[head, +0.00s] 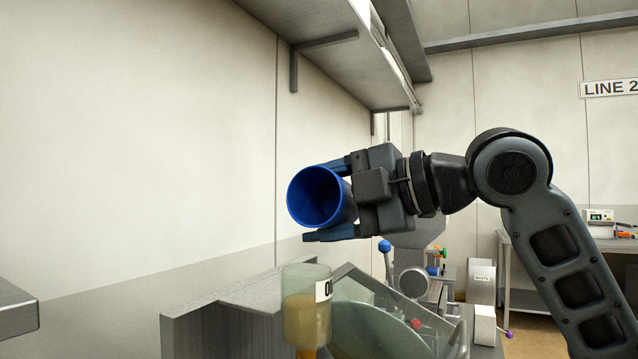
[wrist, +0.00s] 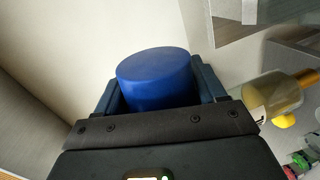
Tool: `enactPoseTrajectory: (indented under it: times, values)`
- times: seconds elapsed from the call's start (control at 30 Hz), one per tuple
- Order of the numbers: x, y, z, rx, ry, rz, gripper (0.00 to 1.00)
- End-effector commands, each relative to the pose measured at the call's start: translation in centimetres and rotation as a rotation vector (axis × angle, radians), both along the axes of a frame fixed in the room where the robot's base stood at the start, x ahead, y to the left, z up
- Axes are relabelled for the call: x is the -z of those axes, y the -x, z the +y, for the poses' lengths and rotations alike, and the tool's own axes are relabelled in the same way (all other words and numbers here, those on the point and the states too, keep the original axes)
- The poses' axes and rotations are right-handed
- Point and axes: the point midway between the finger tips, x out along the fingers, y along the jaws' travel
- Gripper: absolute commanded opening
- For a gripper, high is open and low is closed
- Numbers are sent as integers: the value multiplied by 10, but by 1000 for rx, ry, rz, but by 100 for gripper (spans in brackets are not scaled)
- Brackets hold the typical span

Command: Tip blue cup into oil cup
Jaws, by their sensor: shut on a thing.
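The blue cup (head: 318,196) is in my gripper (head: 326,201), tipped on its side with its open mouth facing the head camera. The fingers are shut on it from above and below in the head view. I cannot see anything in the cup. In the wrist view the cup's closed blue side or base (wrist: 155,76) shows between the fingers. The oil cup (head: 306,300) is clear, with a white label and amber liquid low in it. It stands below the blue cup, apart from it. In the wrist view it seems to be at right (wrist: 272,92).
A grey metal housing (head: 225,305) with a clear curved cover (head: 385,330) stands around and right of the oil cup. A shelf (head: 320,50) hangs from the wall above my gripper. A bench (head: 515,265) stands at the far right.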

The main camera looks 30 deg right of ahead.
Motion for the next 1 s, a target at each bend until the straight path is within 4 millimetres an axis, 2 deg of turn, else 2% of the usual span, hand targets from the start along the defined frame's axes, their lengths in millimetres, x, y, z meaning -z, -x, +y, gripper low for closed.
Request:
enactPoseTrajectory:
  times: [0.03, 0.37, 0.63, 1.0]
  values:
    - [-5, 0, -1, -1, -26, 19, 35]
    - [-10, -2, -3, 0, -196, 141, 35]
    - [-13, 0, 1, -3, -578, 419, 35]
    - [-1, 12, 18, -3, -1016, 738, 35]
